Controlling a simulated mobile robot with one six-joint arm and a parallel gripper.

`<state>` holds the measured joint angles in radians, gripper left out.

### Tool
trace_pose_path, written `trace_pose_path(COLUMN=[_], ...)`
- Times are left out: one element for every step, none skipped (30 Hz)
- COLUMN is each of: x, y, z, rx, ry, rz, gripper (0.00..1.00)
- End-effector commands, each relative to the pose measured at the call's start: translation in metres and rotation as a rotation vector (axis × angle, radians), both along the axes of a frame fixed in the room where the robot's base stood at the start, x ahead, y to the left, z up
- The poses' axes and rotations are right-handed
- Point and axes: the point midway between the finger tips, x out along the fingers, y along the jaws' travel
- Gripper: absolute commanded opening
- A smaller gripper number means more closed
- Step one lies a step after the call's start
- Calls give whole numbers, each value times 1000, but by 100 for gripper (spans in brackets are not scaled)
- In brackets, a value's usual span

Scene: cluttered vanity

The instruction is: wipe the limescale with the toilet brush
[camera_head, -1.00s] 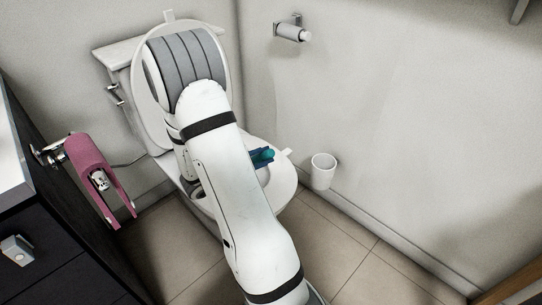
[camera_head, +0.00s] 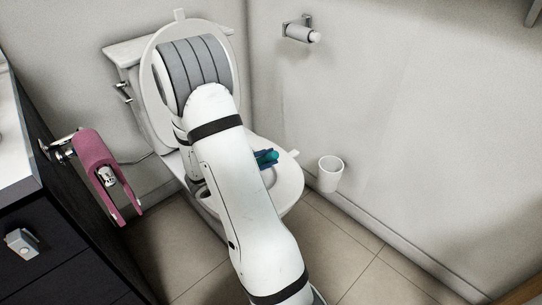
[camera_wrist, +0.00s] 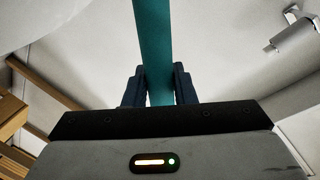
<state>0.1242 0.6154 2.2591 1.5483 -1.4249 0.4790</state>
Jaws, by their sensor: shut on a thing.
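My gripper (camera_wrist: 158,78) is shut on the teal handle of the toilet brush (camera_wrist: 155,40), its dark blue fingers on both sides of it. In the head view the teal handle (camera_head: 271,155) and my gripper's fingers (camera_head: 262,160) show just right of my arm, over the toilet bowl. The toilet (camera_head: 291,187) has its lid raised, and its white rim is partly behind my arm. The brush head and the limescale are hidden from both views.
A white cup-like holder (camera_head: 330,176) stands by the wall right of the toilet. A paper holder (camera_head: 301,30) is on the wall above. A pink towel (camera_head: 96,160) hangs from the dark cabinet (camera_head: 60,240) at left. Tiled floor (camera_head: 340,235) is open at front right.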

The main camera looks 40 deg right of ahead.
Motion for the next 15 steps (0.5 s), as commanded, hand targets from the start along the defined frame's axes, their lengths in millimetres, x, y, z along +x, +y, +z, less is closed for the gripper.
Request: trace_pose_path(x=[1, 1, 2, 2, 3, 3, 3, 4, 5, 5, 5, 6, 6, 7, 7], y=[0, 0, 0, 0, 0, 0, 0, 0, 0, 1, 1, 1, 1, 1, 1], z=[-1, -1, -2, -3, -3, -4, -4, -4, -5, -5, -6, -6, -7, -7, -8], rx=[0, 0, 0, 0, 0, 0, 0, 0, 0, -1, -1, -1, -1, -1, -1], ry=[-1, -1, -1, -1, -1, -1, -1, -1, -1, -1, -1, -1, -1, -1, -1], rz=[0, 0, 0, 0, 0, 0, 0, 0, 0, 1, 1, 1, 1, 1, 1], gripper=[0, 0, 0, 0, 0, 0, 0, 0, 0, 0, 0, 0, 0, 0, 0])
